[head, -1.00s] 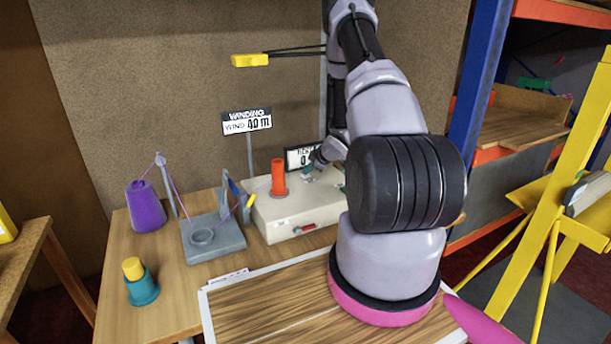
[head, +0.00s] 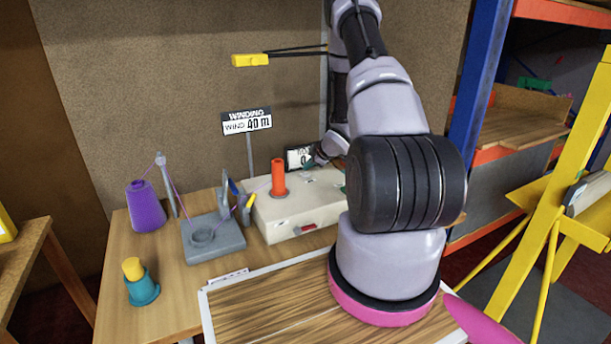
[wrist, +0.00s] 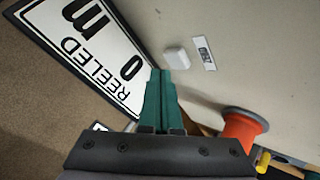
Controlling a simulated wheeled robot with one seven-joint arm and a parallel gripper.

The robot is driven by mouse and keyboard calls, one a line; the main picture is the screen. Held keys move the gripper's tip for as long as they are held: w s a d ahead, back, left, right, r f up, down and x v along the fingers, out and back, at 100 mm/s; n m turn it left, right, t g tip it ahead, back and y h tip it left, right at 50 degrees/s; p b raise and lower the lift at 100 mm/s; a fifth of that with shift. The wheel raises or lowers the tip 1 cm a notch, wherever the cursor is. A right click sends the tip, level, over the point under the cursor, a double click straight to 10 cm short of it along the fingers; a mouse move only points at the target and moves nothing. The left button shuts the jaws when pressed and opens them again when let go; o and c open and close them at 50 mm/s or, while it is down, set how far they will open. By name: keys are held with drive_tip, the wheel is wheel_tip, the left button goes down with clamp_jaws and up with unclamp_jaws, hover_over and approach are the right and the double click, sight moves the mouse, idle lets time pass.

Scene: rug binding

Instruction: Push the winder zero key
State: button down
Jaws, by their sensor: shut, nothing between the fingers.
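The winder is a cream box (head: 290,219) on the wooden table, with an orange spool (head: 278,176) standing on it. In the wrist view the small white zero key (wrist: 177,57) stands on the cream top beside a "ZERO" label (wrist: 203,53). My gripper (wrist: 164,76) is shut and empty, its teal fingertips just short of the key in the picture; I cannot tell whether they touch it.
A display (wrist: 88,45) reading "REELED 0 m" stands close beside my fingers. The orange spool (wrist: 240,128) is to their right. A sign (head: 246,122) reads "WIND 40 m". A purple cone (head: 145,207), a grey stand (head: 212,240) and a teal-and-yellow piece (head: 142,288) are on the table's left.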

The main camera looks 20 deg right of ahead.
sight(308, 175)
drive_tip(key=shift+r, duration=2.45)
drive_tip(key=shift+r, duration=0.2)
wheel_tip(308, 175, up, 14)
drive_tip(key=s+m+h, duration=0.1)
drive_tip(key=m+h, duration=0.2)
drive_tip(key=m, duration=0.1)
drive_tip(key=s+a+r+m+h, duration=0.1)
drive_tip(key=s+a+r+m, duration=0.2)
drive_tip(key=r, duration=0.4)
drive_tip(key=s+a+r+m, duration=0.1)
drive_tip(key=s+r+m, duration=0.1)
drive_tip(key=s+r, duration=0.45)
drive_tip(key=s+a+r+m+y, duration=0.1)
drive_tip(key=s+a+r+m, duration=0.1)
drive_tip(key=s+a, duration=0.3)
drive_tip(key=s+a+r+m+g+y, duration=0.1)
drive_tip(key=s+a+r, duration=0.3)
drive_tip(key=s, duration=0.8)
drive_tip(key=s+a+r+m+g+y, duration=0.1)
drive_tip(key=s+a+r+m+y, duration=0.1)
drive_tip(key=s+a, duration=0.4)
drive_tip(key=shift+s+r+m, duration=0.7)
drive_tip(key=shift+s+m, duration=0.3)
drive_tip(key=shift+s, duration=0.15)
drive_tip(key=shift+d, duration=0.1)
